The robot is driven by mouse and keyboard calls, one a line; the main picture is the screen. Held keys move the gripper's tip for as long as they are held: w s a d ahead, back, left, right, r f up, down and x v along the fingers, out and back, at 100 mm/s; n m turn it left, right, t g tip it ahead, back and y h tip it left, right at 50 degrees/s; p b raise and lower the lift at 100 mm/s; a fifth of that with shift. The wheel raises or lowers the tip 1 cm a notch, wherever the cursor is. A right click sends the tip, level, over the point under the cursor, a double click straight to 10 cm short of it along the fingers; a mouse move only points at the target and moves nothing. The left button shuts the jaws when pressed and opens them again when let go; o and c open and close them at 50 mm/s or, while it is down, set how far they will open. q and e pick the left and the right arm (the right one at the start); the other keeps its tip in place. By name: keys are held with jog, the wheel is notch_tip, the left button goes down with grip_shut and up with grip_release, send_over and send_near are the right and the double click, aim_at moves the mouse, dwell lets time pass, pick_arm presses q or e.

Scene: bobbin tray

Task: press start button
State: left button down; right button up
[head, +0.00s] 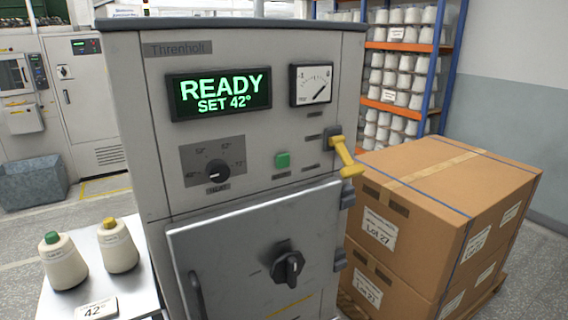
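The green display (220,93) above reads "READY SET 42°". The heat knob has a scale around it. A yellow-handled lever (344,155) is at the panel's right edge. The metal door (240,250) below looks closed and carries a black rotary knob (288,268). Neither of my grippers is in view.
Two thread cones (63,264) (118,250) and a "42°" card (96,309) are on a white table at left. Stacked cardboard boxes (450,180) on a pallet stand close at right. A shelf of cones (400,75) is behind them. Grey floor shows at both sides.

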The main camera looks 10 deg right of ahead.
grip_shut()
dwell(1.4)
